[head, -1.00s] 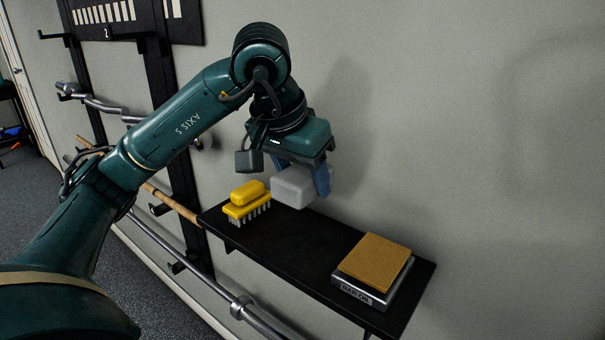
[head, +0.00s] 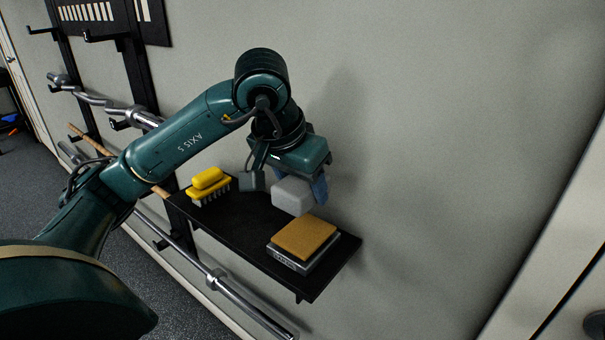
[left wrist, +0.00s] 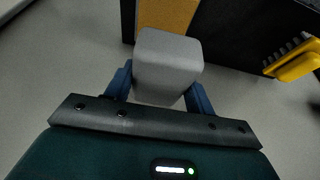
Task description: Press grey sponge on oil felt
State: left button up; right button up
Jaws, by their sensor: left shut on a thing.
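The grey sponge (head: 292,196) is a pale rounded block. My left gripper (head: 306,186) is shut on it and holds it above the black shelf, just behind and above the oil felt. In the left wrist view the sponge (left wrist: 167,62) sits between the two blue fingers of my left gripper (left wrist: 160,85). The oil felt (head: 306,238) is a flat tan pad on a grey metal box at the right end of the shelf. Part of the felt (left wrist: 168,14) shows beyond the sponge in the left wrist view. The sponge appears apart from the felt. My right gripper is not in view.
The black wall shelf (head: 243,231) also carries a yellow brush (head: 208,187) with pale bristles at its left end. Bare shelf lies between brush and felt. The grey wall is close behind my gripper. A rack with metal bars (head: 240,299) stands at the left and below.

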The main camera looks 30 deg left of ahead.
aim_at(308, 230)
pick_arm(q)
jog(key=shift+d, duration=0.3)
jog(key=shift+f+b, duration=0.5)
jog(key=shift+f, duration=0.25)
notch_tip(308, 230, down, 4)
jog(key=b, duration=0.2)
jog(key=shift+r+b, duration=0.25)
jog(key=shift+b, duration=0.1)
jog(key=shift+f, duration=0.35)
jog(key=shift+f+b, duration=0.2)
jog(key=shift+b, duration=0.15)
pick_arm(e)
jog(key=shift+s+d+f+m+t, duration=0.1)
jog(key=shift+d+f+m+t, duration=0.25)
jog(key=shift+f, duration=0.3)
pick_arm(q)
jog(key=shift+f, duration=0.25)
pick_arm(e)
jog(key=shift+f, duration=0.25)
pick_arm(q)
jog(key=shift+f+b, duration=0.7)
jog(key=shift+b, duration=0.3)
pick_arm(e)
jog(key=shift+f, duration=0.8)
